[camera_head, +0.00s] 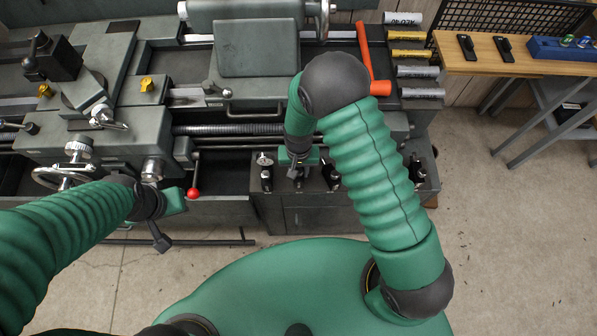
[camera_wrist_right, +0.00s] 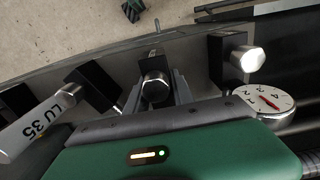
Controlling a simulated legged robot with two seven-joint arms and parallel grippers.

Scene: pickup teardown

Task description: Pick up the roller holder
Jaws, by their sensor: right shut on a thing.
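Several small black tool holders stand in a row along the front ledge of the lathe. My right gripper (camera_head: 298,163) reaches down over one of them. In the right wrist view its grey fingers (camera_wrist_right: 155,92) are shut on a black holder (camera_wrist_right: 152,68) with a silver hexagonal end. It sits between two neighbours, and I cannot tell for sure that it is the roller holder. My left gripper (camera_head: 167,222) hangs empty in front of the lathe; its jaw opening is not clear.
A black holder with a bright metal end (camera_wrist_right: 242,58) and a white dial gauge (camera_wrist_right: 263,100) are close on one side. A holder marked LU 35 (camera_wrist_right: 40,125) is on the other. A red-knobbed lever (camera_head: 194,192) stands left, a wooden bench (camera_head: 500,60) right.

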